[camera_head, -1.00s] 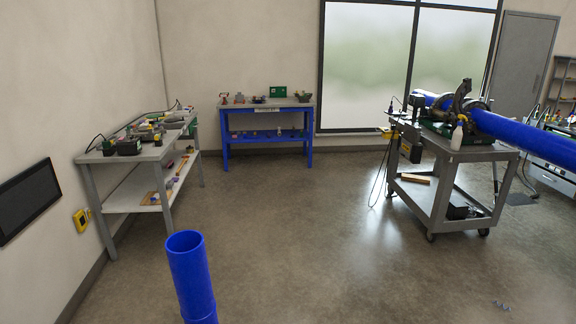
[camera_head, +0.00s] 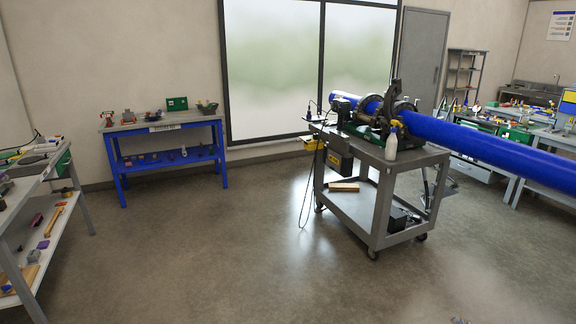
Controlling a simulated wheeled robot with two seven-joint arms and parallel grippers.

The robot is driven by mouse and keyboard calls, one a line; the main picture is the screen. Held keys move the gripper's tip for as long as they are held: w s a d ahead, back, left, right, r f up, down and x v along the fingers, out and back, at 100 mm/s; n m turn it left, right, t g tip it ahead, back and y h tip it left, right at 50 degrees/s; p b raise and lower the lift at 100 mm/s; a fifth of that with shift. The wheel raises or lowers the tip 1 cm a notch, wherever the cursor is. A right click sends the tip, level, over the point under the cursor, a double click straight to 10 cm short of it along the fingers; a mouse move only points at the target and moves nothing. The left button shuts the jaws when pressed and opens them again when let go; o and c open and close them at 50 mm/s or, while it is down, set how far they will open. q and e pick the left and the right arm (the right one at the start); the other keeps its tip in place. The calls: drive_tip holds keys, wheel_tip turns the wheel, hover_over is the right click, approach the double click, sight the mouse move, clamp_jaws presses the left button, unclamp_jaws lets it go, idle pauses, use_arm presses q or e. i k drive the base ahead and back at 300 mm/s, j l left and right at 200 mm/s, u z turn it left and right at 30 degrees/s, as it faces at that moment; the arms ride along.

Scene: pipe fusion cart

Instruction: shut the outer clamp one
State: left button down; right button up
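The pipe fusion machine (camera_head: 366,130) sits on top of a grey wheeled cart (camera_head: 377,238), right of centre and some way off. Dark clamp rings (camera_head: 401,106) stand around the blue pipe (camera_head: 470,137), and a dark part sticks up above them. I cannot tell from here which ring is outer clamp one, or whether it is open or shut. The long blue pipe runs from the machine out to the right edge.
A white spray bottle (camera_head: 391,141) stands at the cart's front edge. A cable hangs at the cart's left. A blue workbench (camera_head: 119,170) stands at the back left, a grey bench (camera_head: 22,192) at the left edge. The floor (camera_head: 215,255) before the cart is clear.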

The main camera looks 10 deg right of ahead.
sight(395, 89)
drive_tip(key=i+l+z, duration=0.1)
drive_tip(key=i+z, duration=0.15)
drive_tip(key=i, duration=0.35)
drive_tip(key=i+z, duration=0.3)
drive_tip(key=i, duration=0.35)
drive_tip(key=i+j+z, duration=0.25)
drive_tip(key=i, duration=0.35)
